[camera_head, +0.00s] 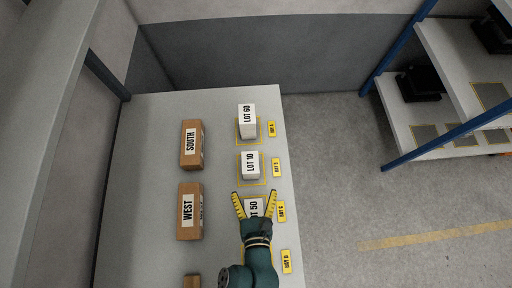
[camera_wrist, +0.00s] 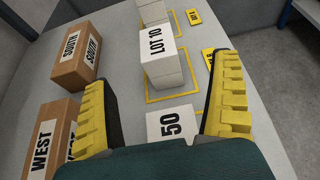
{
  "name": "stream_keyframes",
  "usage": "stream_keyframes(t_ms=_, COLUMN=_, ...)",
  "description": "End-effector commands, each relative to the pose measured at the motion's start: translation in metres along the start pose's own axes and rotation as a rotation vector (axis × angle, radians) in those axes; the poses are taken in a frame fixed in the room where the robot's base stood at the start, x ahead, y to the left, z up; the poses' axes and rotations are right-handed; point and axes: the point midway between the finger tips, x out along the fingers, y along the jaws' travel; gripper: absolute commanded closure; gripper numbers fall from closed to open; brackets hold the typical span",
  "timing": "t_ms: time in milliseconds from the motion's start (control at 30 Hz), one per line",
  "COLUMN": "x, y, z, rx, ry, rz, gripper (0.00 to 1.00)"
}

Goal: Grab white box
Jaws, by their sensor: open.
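Several white boxes stand in a column on the grey table. The white box marked LOT 60 (camera_head: 247,121) is farthest back. The white box marked LOT 10 (camera_head: 250,165) stands in front of it; it also shows in the wrist view (camera_wrist: 165,68), inside a yellow outline. The white box marked LOT 50 (camera_head: 255,203) is nearest, partly hidden by my gripper; its top shows in the wrist view (camera_wrist: 173,124). My gripper (camera_head: 255,194) is open and appears above LOT 50, its yellow fingers spread to either side. Nothing is between the fingertips. The height gap is unclear.
Brown boxes marked SOUTH (camera_head: 191,144) and WEST (camera_head: 190,211) stand left of the white ones. Yellow bay labels (camera_head: 281,211) lie along the table's right side. A blue-framed shelf (camera_head: 440,130) stands apart at the right.

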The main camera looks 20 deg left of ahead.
Motion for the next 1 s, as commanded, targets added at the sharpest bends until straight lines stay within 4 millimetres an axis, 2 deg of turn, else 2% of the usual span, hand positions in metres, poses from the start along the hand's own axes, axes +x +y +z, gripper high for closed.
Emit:
stream_keyframes(t_ms=167, x=0.031, y=0.001, z=0.005, rx=-0.009, ry=-0.011, rz=0.005, gripper=0.06)
stream_keyframes(t_ms=433, x=0.098, y=0.0, z=-0.001, rx=-0.009, ry=-0.013, rz=0.001, gripper=0.06)
stream_keyframes(t_ms=667, x=0.118, y=0.001, z=0.003, rx=-0.008, ry=-0.009, rz=0.0, gripper=0.06)
stream_keyframes(t_ms=833, x=0.142, y=0.006, z=-0.003, rx=-0.009, ry=-0.011, rz=0.001, gripper=0.06)
stream_keyframes(t_ms=1000, x=0.162, y=0.007, z=0.0, rx=-0.006, ry=-0.011, rz=-0.001, gripper=0.06)
